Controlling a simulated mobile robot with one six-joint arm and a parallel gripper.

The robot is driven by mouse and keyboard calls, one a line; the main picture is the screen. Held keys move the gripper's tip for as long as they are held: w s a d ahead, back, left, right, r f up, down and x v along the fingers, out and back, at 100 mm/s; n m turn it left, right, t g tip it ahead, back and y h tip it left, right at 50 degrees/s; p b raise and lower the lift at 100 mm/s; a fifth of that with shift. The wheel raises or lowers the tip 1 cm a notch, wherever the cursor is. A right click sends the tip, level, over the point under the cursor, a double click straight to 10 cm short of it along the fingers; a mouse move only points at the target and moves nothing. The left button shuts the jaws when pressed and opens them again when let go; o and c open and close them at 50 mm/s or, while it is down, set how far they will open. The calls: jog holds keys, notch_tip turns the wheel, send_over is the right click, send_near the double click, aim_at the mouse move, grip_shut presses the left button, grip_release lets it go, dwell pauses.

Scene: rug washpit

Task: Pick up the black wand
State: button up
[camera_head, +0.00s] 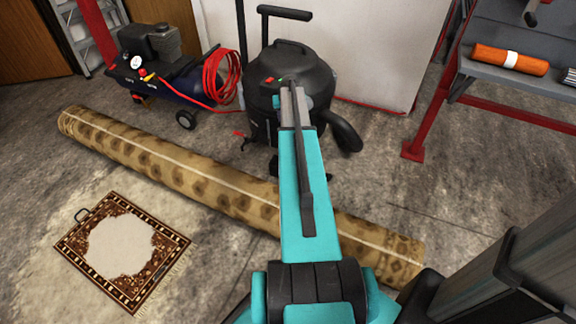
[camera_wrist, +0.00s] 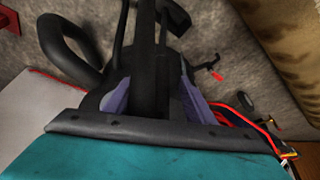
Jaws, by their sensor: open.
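The black wand (camera_wrist: 150,65) is a straight dark tube running between my gripper's fingers in the wrist view. What looks like the same wand (camera_head: 305,180) shows as a dark bar across the front of my teal arm in the head view. My gripper (camera_wrist: 155,100) is open, its purple-grey fingers on either side of the wand. A gap on each side is hard to judge. In the head view my gripper (camera_head: 292,102) is in front of the black vacuum (camera_head: 300,72). The lower part of the vacuum is partly hidden by my arm.
A rolled patterned rug (camera_head: 170,165) lies across the floor, passing behind my arm. A small flat rug (camera_head: 165,237) lies left. A compressor (camera_head: 150,45) with a red hose (camera_head: 215,75) stands back left. A red-legged bench (camera_head: 495,90) stands right. Floor right of the vacuum is clear.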

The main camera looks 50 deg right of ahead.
jog(key=shift+b+x, duration=0.35)
jog(key=shift+x, duration=2)
jog(key=shift+w, duration=0.1)
jog(key=shift+r, duration=0.1)
jog(key=c, duration=1.2)
jog(key=shift+o, duration=0.2)
jog(key=shift+r, duration=0.15)
notch_tip(320, 180, up, 18)
jog(key=p, duration=0.2)
jog(key=shift+p, duration=0.3)
